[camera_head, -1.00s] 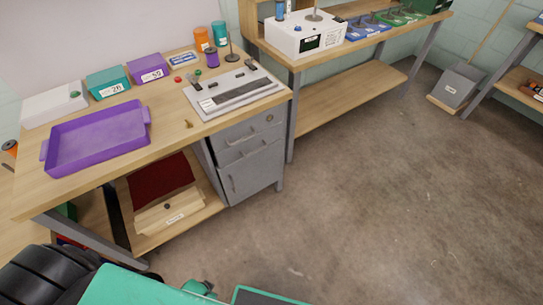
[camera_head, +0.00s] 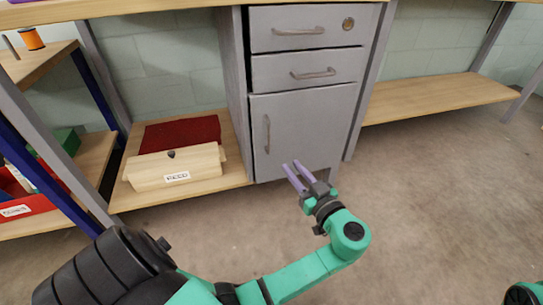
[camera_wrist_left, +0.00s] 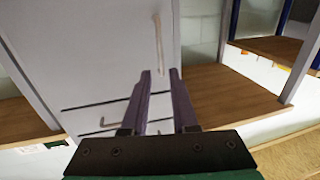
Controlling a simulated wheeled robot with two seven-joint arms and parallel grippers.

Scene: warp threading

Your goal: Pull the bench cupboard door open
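The grey cupboard door (camera_head: 315,130) is shut in the bench unit, below two drawers. Its upright bar handle (camera_head: 267,134) is near the door's left edge. My left gripper (camera_head: 291,165) is in front of the lower part of the door, right of and below the handle. Its purple fingers are apart with nothing between them. In the left wrist view the door (camera_wrist_left: 100,45) and handle (camera_wrist_left: 158,42) appear upside down. The handle shows just beyond the open fingertips (camera_wrist_left: 160,72), and I see no contact. My right gripper is out of view.
Two shut drawers (camera_head: 305,70) with bar handles sit above the door. On the low shelf at left are a wooden box (camera_head: 175,168) and dark red cloth (camera_head: 180,132). A bench leg (camera_head: 370,80) stands right of the unit. The floor in front is clear.

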